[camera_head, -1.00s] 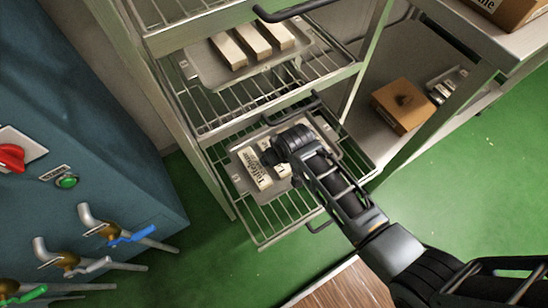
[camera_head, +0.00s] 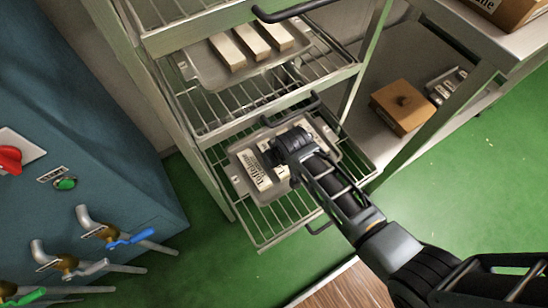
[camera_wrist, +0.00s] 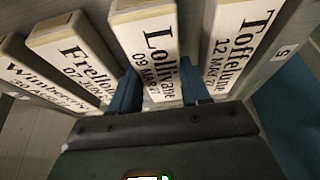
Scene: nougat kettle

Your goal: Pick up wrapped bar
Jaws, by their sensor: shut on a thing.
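My gripper (camera_head: 274,158) is over a metal tray (camera_head: 237,182) on the lower wire shelf. In the wrist view, its two blue fingers (camera_wrist: 160,92) close on the cream bar labelled "Lollivane" (camera_wrist: 148,42), one on each side. The "Toffelune" bar (camera_wrist: 235,40) stands just right of the fingers, and the "Frelloft" bar (camera_wrist: 75,55) just left. The "Winnberry" bar (camera_wrist: 30,75) is at the far left. In the head view my wrist hides the held bar and part of the tray. I cannot tell whether the held bar is clear of the tray.
Above is another wire shelf with a tray of three pale bars (camera_head: 252,40). Rack posts and rails stand close around my arm. A brown box (camera_head: 403,106) sits on a shelf at right. A blue machine (camera_head: 90,120) with valves stands at left.

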